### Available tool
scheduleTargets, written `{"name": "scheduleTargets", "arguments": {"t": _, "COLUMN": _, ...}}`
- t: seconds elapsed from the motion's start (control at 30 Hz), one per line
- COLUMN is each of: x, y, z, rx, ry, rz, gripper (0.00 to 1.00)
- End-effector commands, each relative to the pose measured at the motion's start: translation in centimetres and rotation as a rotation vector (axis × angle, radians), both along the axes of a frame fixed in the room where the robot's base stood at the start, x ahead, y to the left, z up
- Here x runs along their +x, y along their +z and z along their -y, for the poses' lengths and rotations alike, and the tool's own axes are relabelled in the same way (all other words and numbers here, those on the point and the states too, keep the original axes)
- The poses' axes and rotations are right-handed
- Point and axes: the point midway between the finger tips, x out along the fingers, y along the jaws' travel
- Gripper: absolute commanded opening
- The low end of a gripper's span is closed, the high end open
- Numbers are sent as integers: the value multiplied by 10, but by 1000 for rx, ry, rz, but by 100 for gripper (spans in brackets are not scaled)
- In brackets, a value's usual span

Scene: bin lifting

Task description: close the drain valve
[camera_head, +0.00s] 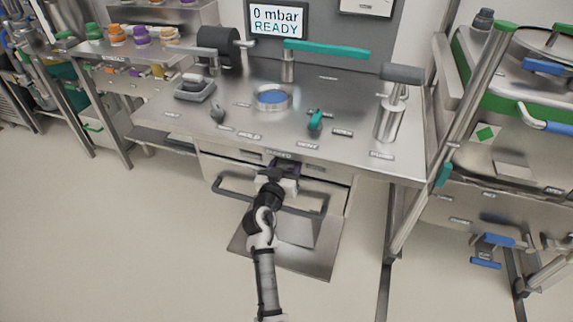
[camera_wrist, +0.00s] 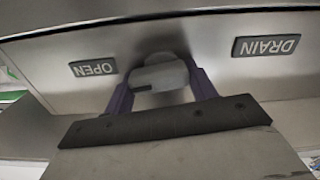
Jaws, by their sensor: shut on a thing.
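The drain valve's grey handle (camera_wrist: 160,76) sits on a steel front panel in the wrist view. It lies between an upside-down OPEN label (camera_wrist: 93,68) and an upside-down DRAIN label (camera_wrist: 266,45). My gripper (camera_wrist: 163,88) is shut on this handle, with one purple finger on each side. Part of the handle and its stem is hidden. In the head view my gripper (camera_head: 283,168) is at the bench's front edge, above the grey bar handle of a drawer front. The valve is hidden there behind my gripper and the bench edge.
The steel bench (camera_head: 240,140) carries a round fitting with a blue centre (camera_head: 272,97), a teal lever (camera_head: 316,121) and a steel post (camera_head: 390,120). A display (camera_head: 278,20) reads "0 mbar READY". A grey bar handle (camera_head: 235,194) crosses below my gripper.

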Motion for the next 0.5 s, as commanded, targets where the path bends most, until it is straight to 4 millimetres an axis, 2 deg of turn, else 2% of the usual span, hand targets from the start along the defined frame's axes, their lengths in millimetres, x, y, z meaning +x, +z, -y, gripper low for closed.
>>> {"name": "scheduleTargets", "arguments": {"t": 0.5, "x": 1, "y": 1, "z": -3, "rx": -444, "ry": 0, "rz": -145, "gripper": 34}}
